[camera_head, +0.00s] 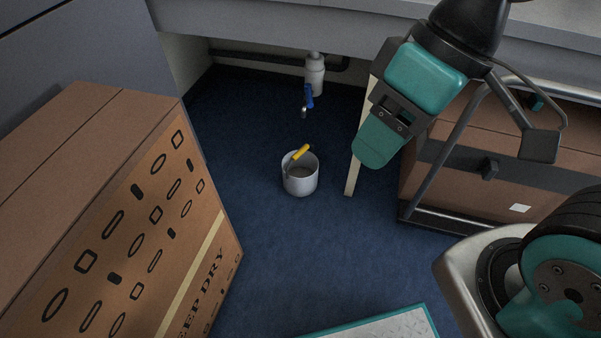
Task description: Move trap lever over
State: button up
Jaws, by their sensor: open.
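The trap lever (308,97) is a small blue handle hanging below the white trap body (315,72), under the counter at the back. It points roughly downward, with a small grey end below it. My gripper (377,143), teal and dark grey, is open at the upper right. In the picture it is to the right of the lever and lower, apart from it and touching nothing that I can see. The gap between its fingers is hard to make out from this angle.
A large cardboard box (150,210) fills the left. A pale post (353,176) and a metal-framed cart (409,213) with a box stand right.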

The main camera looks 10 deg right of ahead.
aim_at(307, 86)
jog(key=u, duration=0.05)
jog(key=k, duration=0.45)
jog(key=z, duration=0.7)
jog(key=i, duration=1.2)
jog(key=u, duration=0.85)
